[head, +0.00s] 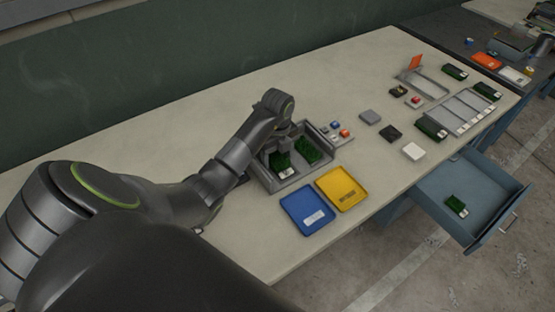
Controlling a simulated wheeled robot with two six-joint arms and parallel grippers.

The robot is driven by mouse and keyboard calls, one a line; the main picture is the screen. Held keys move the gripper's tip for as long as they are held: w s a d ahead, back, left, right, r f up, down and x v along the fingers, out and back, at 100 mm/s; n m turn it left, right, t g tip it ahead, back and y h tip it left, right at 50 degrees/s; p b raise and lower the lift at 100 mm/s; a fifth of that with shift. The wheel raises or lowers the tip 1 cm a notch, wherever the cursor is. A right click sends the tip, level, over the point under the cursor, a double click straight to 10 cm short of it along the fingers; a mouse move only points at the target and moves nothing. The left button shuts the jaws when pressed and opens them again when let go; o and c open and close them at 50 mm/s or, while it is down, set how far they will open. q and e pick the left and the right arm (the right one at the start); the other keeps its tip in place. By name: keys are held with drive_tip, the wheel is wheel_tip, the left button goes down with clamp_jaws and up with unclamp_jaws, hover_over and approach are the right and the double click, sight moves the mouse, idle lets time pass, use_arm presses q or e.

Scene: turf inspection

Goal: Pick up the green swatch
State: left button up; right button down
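A grey open box (281,185) on the table holds two green swatches. The left one of these, a green swatch (278,160) with a white label, lies under my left gripper (280,147). The other green swatch (307,150) lies to its right in the same box. My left gripper points down into the box. Its fingertips are dark and small, so I cannot tell whether they are open or touching a swatch. More green swatches lie at the table's right end, such as one (431,128) beside a slotted rack. My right gripper is not in view.
A blue tray (296,222) and a yellow tray (342,199) sit in front of the box. Small coloured blocks (336,126) stand behind it. The grey slotted rack (462,111) is far right. An open blue drawer (484,202) holds a green swatch (456,204).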

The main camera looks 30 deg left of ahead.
use_arm(q)
drive_tip(key=c, duration=0.8)
drive_tip(key=shift+r, duration=0.1)
drive_tip(key=shift+c, duration=0.2)
